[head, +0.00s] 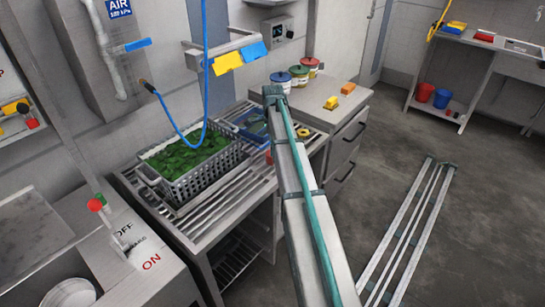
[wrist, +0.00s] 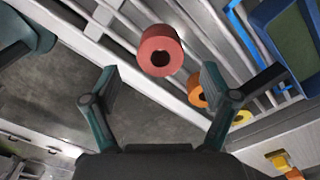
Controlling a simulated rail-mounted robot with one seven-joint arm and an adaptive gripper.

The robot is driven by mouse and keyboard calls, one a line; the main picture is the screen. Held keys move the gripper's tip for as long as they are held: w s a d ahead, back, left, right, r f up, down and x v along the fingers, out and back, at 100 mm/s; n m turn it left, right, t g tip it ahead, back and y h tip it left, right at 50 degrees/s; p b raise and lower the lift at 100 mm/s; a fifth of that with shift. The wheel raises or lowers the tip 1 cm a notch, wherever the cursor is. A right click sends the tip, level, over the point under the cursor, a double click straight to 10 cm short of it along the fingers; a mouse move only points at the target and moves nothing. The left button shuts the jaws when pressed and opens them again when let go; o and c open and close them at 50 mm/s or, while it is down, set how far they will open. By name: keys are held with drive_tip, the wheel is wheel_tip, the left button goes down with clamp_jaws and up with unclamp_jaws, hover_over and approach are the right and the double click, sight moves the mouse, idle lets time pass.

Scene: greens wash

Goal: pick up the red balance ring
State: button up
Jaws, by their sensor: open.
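The red balance ring (wrist: 160,46) shows in the wrist view as a thick ring with a dark hole, on or just above the slatted metal rack. My gripper (wrist: 160,80) is open, with one finger to each side of the picture and nothing between the tips. The ring appears just beyond the fingertips, roughly centred between them and apart from both. In the head view my arm hides the gripper, and only a small reddish patch, perhaps the ring, shows beside the arm.
An orange ring (wrist: 196,93) and a yellow ring (wrist: 242,117) lie close to the right finger. A blue tray (wrist: 291,38) is at upper right. In the head view, a grey crate of greens (head: 188,180) stands left on the rack (head: 172,212); a blue hose (head: 205,75) hangs above.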

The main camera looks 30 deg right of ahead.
drive_tip(key=shift+f+p, duration=0.9)
drive_tip(key=shift+f, duration=2)
drive_tip(key=c, duration=1.3)
drive_tip(key=shift+r, duration=0.2)
drive_tip(key=shift+c, duration=0.2)
